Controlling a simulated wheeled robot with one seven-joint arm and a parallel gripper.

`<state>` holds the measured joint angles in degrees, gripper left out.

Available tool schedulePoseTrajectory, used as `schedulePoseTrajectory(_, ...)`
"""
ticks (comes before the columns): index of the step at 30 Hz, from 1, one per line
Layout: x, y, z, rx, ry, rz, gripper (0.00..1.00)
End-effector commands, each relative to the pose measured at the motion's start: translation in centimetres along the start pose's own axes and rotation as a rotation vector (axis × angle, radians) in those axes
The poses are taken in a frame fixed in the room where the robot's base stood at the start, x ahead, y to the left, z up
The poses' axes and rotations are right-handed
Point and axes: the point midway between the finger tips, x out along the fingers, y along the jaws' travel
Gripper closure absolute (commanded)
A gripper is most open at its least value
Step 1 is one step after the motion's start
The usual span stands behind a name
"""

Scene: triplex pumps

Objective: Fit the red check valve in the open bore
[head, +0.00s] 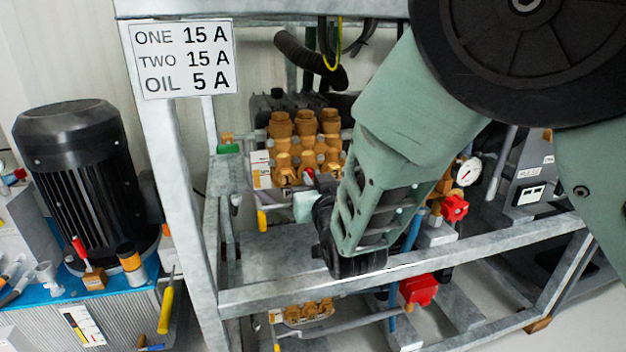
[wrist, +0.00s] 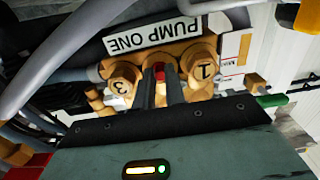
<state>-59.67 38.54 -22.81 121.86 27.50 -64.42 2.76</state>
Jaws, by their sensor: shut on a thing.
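The brass pump head (head: 306,135) stands behind the frame rail in the head view. In the wrist view it appears upside down, with a PUMP ONE label (wrist: 153,35) and brass caps marked 3 (wrist: 121,85) and 1 (wrist: 203,75). My gripper (wrist: 160,85) is shut on the red check valve (wrist: 159,70), which shows as a small red piece between the dark fingertips. The fingers point at the middle place between the two caps. They hide that place, so I cannot see the open bore or tell whether the valve touches it.
A galvanised frame rail (head: 400,268) crosses below my arm. A black hose (head: 305,58) hangs above the pump. A red valve knob (head: 454,208) and a gauge (head: 467,171) are to the right.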

Motion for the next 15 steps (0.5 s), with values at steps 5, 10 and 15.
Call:
schedulePoseTrajectory(5,-0.02,0.02,0.16,-0.001,-0.004,0.000,0.63)
schedulePoseTrajectory(10,-0.01,0.01,0.09,-0.001,-0.002,0.000,0.63)
schedulePoseTrajectory(15,-0.25,-0.01,0.02,0.000,-0.001,0.000,0.63)
